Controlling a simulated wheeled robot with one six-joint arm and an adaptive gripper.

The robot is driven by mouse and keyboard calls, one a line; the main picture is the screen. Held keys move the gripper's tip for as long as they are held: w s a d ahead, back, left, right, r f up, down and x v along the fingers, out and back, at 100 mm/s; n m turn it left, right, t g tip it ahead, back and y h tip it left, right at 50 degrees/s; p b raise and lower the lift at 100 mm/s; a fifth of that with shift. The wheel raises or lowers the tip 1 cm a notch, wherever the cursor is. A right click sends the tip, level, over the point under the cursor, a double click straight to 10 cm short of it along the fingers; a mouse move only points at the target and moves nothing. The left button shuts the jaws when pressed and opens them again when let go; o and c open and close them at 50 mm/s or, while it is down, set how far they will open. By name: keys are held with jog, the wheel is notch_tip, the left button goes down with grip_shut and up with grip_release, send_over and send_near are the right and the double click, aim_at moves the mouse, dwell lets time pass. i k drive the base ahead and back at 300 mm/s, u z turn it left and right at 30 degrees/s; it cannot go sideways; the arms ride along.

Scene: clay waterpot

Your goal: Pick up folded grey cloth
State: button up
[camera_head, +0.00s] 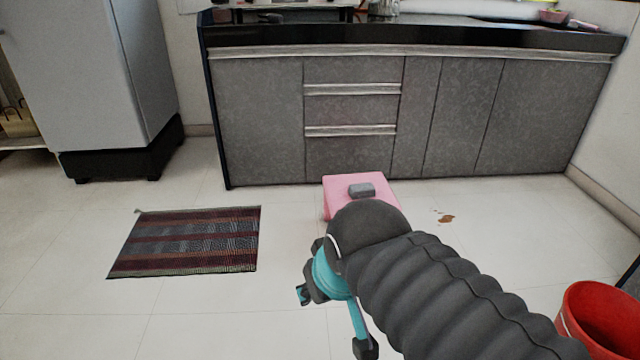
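The folded grey cloth (361,190) looks like a small grey block. It lies on top of a pink stool (340,183) in front of the cabinets. My dark, ribbed arm reaches in from the lower right, and its end covers the stool's lower part. My gripper (334,322) shows at the arm's end, below and to the left of the cloth in the picture and apart from it. Its two dark fingertips are spread apart, with nothing seen between them.
A striped mat (187,241) lies on the floor at left. A grey fridge (95,75) stands at the back left. Grey cabinets (350,115) line the back wall. A red bucket (600,318) stands at lower right. A brown spill (446,218) marks the tiles right of the stool.

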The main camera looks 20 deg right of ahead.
aim_at(363, 190)
jog(key=u, duration=0.05)
jog(key=i, duration=0.75)
jog(key=z, duration=0.75)
jog(key=i, duration=0.65)
jog(key=z, duration=0.55)
